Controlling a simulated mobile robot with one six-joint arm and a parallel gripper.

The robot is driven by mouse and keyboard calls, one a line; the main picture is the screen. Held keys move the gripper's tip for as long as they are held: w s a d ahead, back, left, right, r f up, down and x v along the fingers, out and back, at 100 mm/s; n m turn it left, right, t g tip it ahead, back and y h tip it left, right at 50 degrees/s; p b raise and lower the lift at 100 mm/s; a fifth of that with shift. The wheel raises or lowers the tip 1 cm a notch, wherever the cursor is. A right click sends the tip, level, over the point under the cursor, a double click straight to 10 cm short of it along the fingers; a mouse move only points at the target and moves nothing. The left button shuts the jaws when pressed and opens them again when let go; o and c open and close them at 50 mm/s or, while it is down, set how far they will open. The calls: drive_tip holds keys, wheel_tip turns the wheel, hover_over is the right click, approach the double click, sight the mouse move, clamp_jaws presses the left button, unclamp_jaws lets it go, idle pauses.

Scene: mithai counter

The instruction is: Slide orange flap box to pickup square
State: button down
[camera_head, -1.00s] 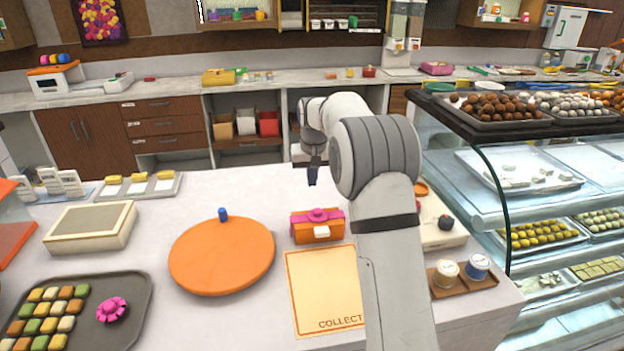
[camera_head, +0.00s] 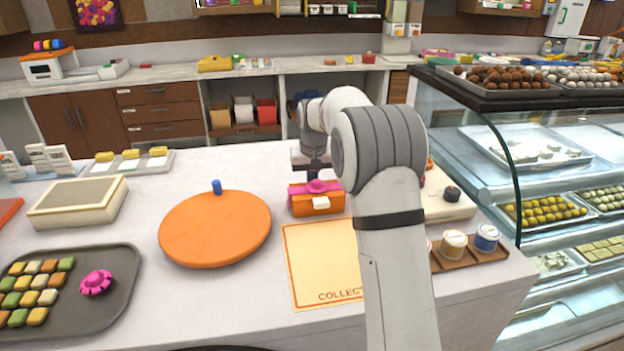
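The orange flap box (camera_head: 305,204) sits upright on the white counter, with a pink bow on top and a white tag on its front. The pickup square (camera_head: 318,262) is a pale mat with an orange border and the word COLLECT, just in front of the box. My arm covers its right part. My gripper (camera_head: 312,172) is just behind and above the box. Its fingertips are hidden behind the box and bow, so I cannot tell whether it touches the box or is open.
A round orange board (camera_head: 215,230) with a blue knob lies left of the box and square. A dark tray (camera_head: 112,310) of sweets is at front left. A wooden tray (camera_head: 468,256) with small jars is right of my arm. A glass display case (camera_head: 500,190) stands at right.

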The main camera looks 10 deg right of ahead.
sight(317, 191)
drive_tip(key=shift+s+a+b, duration=0.15)
drive_tip(key=shift+s+b, duration=2.15)
drive_tip(key=shift+s, duration=1.95)
drive_tip(key=shift+s+a+b, duration=0.15)
drive_tip(key=shift+s+b, duration=1.55)
drive_tip(key=shift+s, duration=3.3)
drive_tip(key=shift+w+r+p, duration=0.15)
drive_tip(key=shift+w+p, duration=0.85)
drive_tip(key=shift+w, duration=0.8)
wheel_tip(317, 191, up, 8)
drive_tip(key=p, duration=0.6)
